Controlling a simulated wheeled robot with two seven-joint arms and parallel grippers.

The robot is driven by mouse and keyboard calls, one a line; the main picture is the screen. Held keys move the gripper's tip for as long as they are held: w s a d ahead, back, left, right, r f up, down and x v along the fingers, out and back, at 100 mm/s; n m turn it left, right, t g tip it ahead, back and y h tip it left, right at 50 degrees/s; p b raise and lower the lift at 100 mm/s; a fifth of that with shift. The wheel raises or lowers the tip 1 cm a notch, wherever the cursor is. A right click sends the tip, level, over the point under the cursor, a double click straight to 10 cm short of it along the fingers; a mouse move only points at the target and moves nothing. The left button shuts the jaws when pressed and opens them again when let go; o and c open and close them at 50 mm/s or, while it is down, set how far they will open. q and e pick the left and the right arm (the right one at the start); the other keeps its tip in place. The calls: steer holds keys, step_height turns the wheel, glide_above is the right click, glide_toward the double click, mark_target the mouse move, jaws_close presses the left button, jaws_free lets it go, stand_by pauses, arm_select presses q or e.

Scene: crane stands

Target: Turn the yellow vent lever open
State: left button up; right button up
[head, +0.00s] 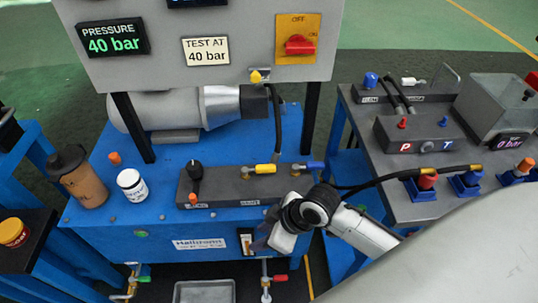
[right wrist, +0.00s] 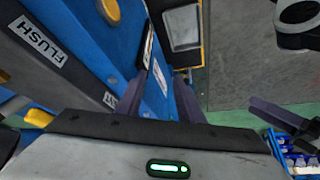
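A yellow lever (head: 265,168) sits on top of the dark manifold block (head: 228,188) on the blue bench, beside a blue lever (head: 308,165). I cannot read a vent label, so I cannot be sure this is the vent lever. My right gripper (head: 262,240) is at the bench's front side, lower than the yellow lever and apart from it. In the right wrist view its fingers (right wrist: 160,85) are spread with nothing between them. A yellow piece (right wrist: 38,117) shows at the left there, partly hidden by the gripper body. My left gripper is in neither view.
The panel (head: 205,75) with a red switch (head: 299,45) stands above the bench. A white jar (head: 132,184) and a brown bottle (head: 78,178) stand on the left. A grey side table (head: 430,205) bears hoses and several fittings. A tray (head: 204,293) lies below the bench front.

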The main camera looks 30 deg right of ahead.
steer(key=w+d+r+n, duration=0.1)
steer(key=w+d+r, duration=0.1)
steer(key=w+d+r+n+g, duration=0.1)
steer(key=d+r, duration=0.1)
steer(key=r, duration=0.1)
steer(key=w+d+r+n+g, duration=0.1)
steer(key=w+d+r, duration=0.1)
steer(key=shift+w+r+n+p, duration=0.3)
steer(key=shift+r, duration=0.05)
steer(key=n, duration=0.1)
glide_toward(268, 166)
steer(key=x, duration=0.8)
steer(key=shift+w+f, duration=0.1)
steer(key=shift+f, duration=0.05)
jaws_close()
